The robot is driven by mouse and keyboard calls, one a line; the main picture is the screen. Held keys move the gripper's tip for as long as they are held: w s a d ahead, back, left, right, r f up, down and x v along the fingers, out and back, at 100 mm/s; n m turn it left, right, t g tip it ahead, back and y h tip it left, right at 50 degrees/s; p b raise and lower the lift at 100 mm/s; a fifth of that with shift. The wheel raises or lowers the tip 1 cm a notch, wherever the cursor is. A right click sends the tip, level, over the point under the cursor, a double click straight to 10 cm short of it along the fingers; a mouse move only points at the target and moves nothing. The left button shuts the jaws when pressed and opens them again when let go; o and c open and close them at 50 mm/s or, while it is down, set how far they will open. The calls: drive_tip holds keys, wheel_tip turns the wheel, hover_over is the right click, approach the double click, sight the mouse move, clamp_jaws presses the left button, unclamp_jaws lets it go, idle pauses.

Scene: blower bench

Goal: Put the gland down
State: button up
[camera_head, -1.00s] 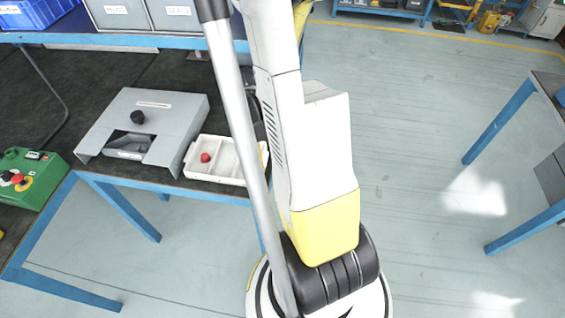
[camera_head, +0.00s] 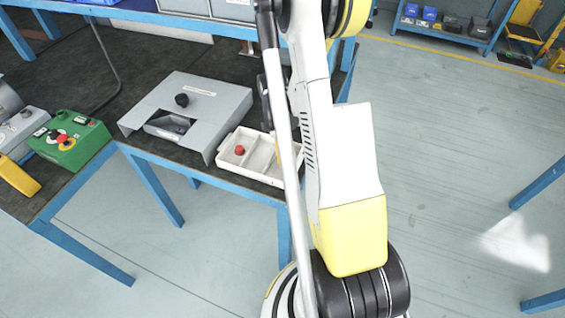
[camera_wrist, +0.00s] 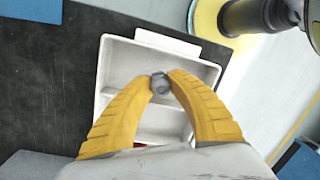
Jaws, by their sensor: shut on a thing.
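My gripper (camera_wrist: 160,80) has yellow fingers and is shut on a small round grey gland (camera_wrist: 160,85) in the wrist view. The gland sits between the fingertips, over the white compartment tray (camera_wrist: 104,75). I cannot tell its height above the tray. In the head view the tray (camera_head: 222,158) lies at the right end of the dark bench, partly behind my arm. My gripper and the gland are not clear in the head view.
A grey housing (camera_head: 215,95) with a black knob (camera_head: 182,99) stands left of the tray. A red-topped piece (camera_head: 239,150) lies in the tray's left compartment. A green control box (camera_head: 75,143) is further left. Open floor lies to the right.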

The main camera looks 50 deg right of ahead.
drive_tip(key=shift+f+b, duration=0.35)
drive_tip(key=shift+f, duration=1)
drive_tip(key=shift+f, duration=0.2)
drive_tip(key=o, duration=0.8)
drive_tip(key=shift+r, duration=0.1)
